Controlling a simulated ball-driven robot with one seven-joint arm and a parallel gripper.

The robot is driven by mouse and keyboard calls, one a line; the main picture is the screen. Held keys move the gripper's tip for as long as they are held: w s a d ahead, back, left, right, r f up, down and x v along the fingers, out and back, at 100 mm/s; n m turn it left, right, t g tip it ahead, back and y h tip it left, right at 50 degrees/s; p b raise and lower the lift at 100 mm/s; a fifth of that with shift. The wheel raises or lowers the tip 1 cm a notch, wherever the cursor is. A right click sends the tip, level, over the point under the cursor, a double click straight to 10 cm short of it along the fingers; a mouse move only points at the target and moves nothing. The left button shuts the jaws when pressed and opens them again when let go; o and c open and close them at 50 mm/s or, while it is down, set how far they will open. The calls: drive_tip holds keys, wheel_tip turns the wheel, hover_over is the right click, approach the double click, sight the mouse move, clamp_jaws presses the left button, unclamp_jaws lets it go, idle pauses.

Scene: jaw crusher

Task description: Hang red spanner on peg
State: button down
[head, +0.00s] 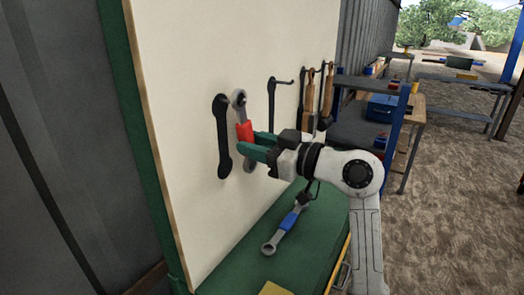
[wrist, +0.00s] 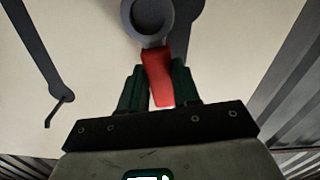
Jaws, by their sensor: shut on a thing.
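The red spanner, grey with a red grip (head: 244,132), is held upright in front of the pale board (head: 190,60). One ring end (head: 239,99) is above my gripper (head: 252,143) and the other end is partly hidden below it. My gripper's green fingers are shut on the red grip, which also shows in the wrist view (wrist: 158,75). A dark spanner-shaped outline (head: 222,140) is on the board just left of the spanner; no peg is clear there. Another dark outline with a protruding peg (head: 284,82) is to the right. The wrist view shows a peg (wrist: 58,110) at left.
A blue-gripped spanner (head: 289,227) lies on the green bench (head: 225,268) below. Wooden-handled tools (head: 310,95) hang at the board's right. Shelves with a blue box (head: 381,107) stand beyond. The space right of my arm is open ground.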

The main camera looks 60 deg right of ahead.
drive_tip(key=shift+w+f+p, duration=0.2)
drive_tip(key=shift+w+p, duration=0.4)
drive_tip(key=shift+p, duration=0.3)
drive_tip(key=shift+f+p, duration=0.15)
drive_tip(key=shift+p, duration=0.2)
drive_tip(key=shift+w+f, duration=0.1)
drive_tip(key=shift+f, duration=0.1)
drive_tip(key=c, duration=0.7)
unclamp_jaws()
drive_tip(key=shift+c, duration=0.2)
drive_tip(key=s, duration=1)
drive_tip(key=shift+s+d+b, duration=0.15)
drive_tip(key=shift+s+b, duration=0.15)
drive_tip(key=shift+s, duration=0.1)
